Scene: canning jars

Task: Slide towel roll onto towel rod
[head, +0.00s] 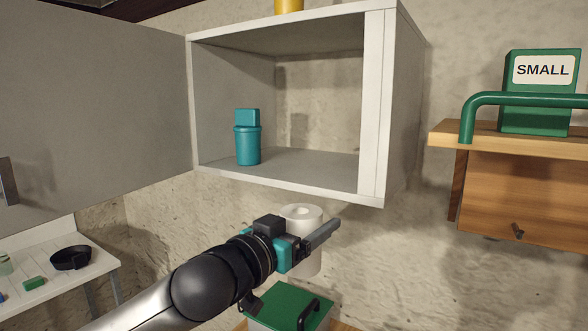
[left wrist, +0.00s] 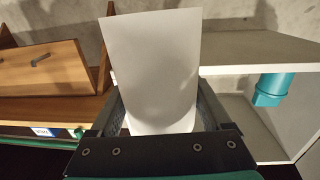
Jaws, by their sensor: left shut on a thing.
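The white towel roll (head: 301,213) is upright in the head view, below the open wall cabinet, with the hole in its top showing. My left gripper (head: 308,242) is shut on it, and the arm hides part of the roll. In the left wrist view the roll (left wrist: 152,65) stands between the two fingers (left wrist: 158,112). A green tubular rail (head: 530,99) with a bent end stands on the wooden shelf at the right, well apart from the roll. I cannot tell whether it is the towel rod. My right gripper is not in view.
The white wall cabinet (head: 378,110) has its grey door (head: 90,90) swung open to the left. A teal canister (head: 247,146) stands inside it. A green box marked SMALL (head: 540,100) stands on the wooden shelf (head: 450,135). A green-lidded box (head: 285,305) is below the roll.

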